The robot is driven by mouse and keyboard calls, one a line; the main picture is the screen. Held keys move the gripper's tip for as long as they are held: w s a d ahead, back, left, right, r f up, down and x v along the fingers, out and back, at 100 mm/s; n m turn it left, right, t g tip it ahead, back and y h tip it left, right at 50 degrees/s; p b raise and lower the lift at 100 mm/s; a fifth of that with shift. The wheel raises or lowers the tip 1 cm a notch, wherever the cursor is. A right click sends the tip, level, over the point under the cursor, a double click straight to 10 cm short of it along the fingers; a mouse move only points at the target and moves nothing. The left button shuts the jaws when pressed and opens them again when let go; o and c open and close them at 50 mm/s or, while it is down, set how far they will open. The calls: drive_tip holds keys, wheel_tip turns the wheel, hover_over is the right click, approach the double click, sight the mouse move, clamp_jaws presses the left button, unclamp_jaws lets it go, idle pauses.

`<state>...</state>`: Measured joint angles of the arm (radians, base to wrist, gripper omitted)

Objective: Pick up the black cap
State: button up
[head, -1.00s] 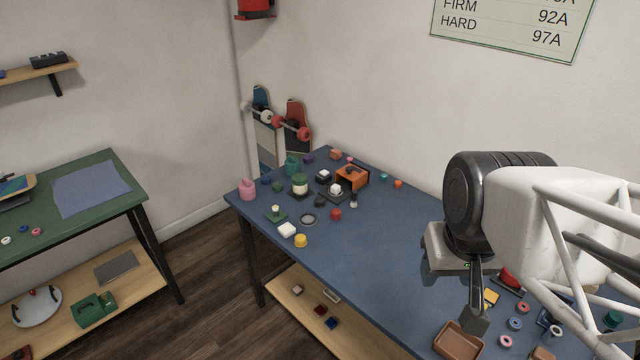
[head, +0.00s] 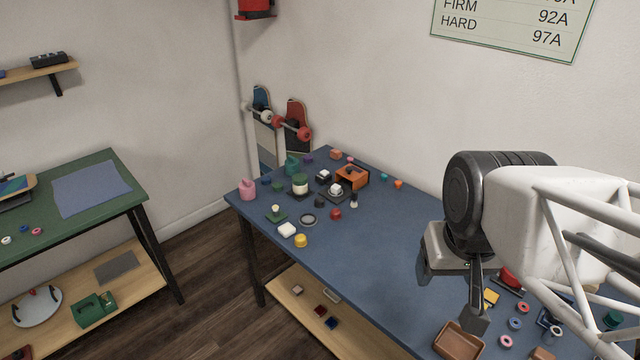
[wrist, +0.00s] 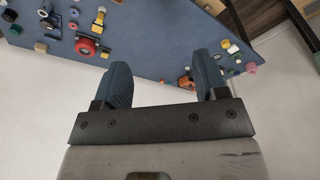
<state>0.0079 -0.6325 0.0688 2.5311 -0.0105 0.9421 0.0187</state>
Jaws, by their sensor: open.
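A small dark round piece (head: 320,202), which looks like the black cap, lies on the blue workbench (head: 385,250) in the head view. It sits between a grey ring and a white-topped black piece, but its details are too small to tell. My gripper (wrist: 163,78) shows in the wrist view with its two blue padded fingers wide apart and nothing between them. In the head view my arm hangs over the right part of the bench, well to the right of the dark piece. I cannot pick out the black cap surely in the wrist view.
A brown tray (head: 459,342) lies at the front right. The bench's middle is clear.

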drive_tip(key=w+a+r+m, duration=0.2)
drive_tip(key=w+m, duration=0.1)
drive_tip(key=w, duration=1.4)
drive_tip(key=m+g, duration=0.3)
drive_tip(key=m, duration=0.8)
hover_over(321, 199)
drive_tip(key=f, duration=2.9)
drive_tip(key=shift+s+d+f, duration=0.1)
drive_tip(key=shift+d+f, duration=0.1)
drive_tip(key=shift+f, duration=0.15)
drive_tip(key=shift+w+a+f, duration=0.1)
drive_tip(key=shift+w+f, duration=0.1)
drive_tip(key=shift+f, duration=0.1)
drive_tip(key=shift+f, duration=1.3)
